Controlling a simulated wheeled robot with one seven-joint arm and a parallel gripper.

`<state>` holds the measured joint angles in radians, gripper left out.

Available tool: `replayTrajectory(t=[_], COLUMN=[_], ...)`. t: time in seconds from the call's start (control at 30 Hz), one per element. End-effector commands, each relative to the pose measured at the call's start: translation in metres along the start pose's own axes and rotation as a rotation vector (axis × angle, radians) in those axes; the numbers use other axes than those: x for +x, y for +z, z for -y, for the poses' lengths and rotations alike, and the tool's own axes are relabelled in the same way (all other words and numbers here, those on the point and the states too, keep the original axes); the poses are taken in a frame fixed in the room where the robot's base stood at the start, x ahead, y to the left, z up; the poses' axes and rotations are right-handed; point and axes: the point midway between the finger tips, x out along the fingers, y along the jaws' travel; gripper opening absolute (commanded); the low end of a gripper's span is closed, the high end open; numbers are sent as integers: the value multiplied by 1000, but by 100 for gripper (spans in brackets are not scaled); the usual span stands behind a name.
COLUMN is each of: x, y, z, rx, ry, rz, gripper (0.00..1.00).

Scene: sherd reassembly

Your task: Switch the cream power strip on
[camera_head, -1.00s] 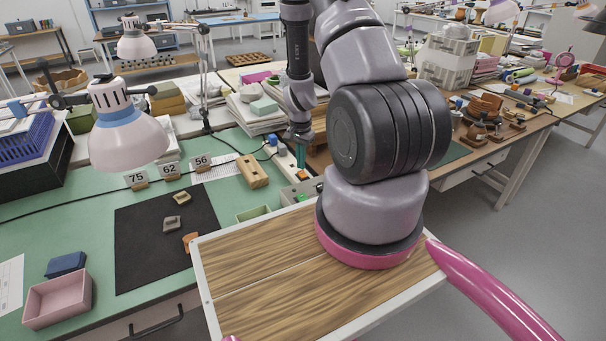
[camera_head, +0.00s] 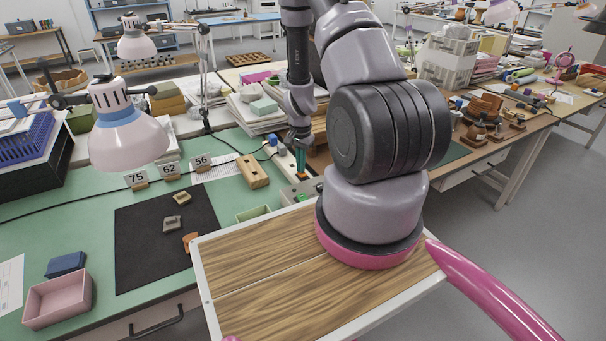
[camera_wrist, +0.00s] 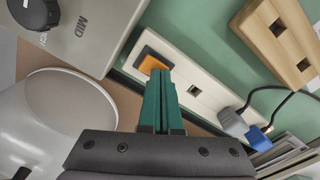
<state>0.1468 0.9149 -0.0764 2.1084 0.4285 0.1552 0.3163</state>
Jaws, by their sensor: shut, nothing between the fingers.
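The cream power strip (camera_wrist: 187,66) lies on the green bench top in the wrist view, running diagonally. An orange rocker switch (camera_wrist: 150,64) in a dark frame sits at its upper left end. Grey and blue plugs sit at its other end. My gripper (camera_wrist: 158,74) has its green fingers shut and empty, with the tips over the lower right part of the switch. Whether they touch it I cannot tell. In the head view the strip (camera_head: 284,160) is partly hidden by my gripper (camera_head: 300,175), which points down over its near end.
A grey box with a black knob (camera_wrist: 42,10), marked MID, stands beside the strip. A wooden block with square holes (camera_wrist: 281,38) lies on the other side. A blue plug (camera_wrist: 258,138) and a grey plug (camera_wrist: 233,122) trail dark cables.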

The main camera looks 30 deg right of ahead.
Motion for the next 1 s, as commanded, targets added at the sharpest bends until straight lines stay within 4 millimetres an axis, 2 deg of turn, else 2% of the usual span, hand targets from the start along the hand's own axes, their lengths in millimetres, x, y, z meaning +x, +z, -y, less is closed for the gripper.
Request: replayTrajectory(t=[0.17, 1.0], x=[-3, -67], y=[0, 0], z=[0, 0], rx=[0, -1], ry=[0, -1], rz=[-1, 0], gripper=[0, 0])
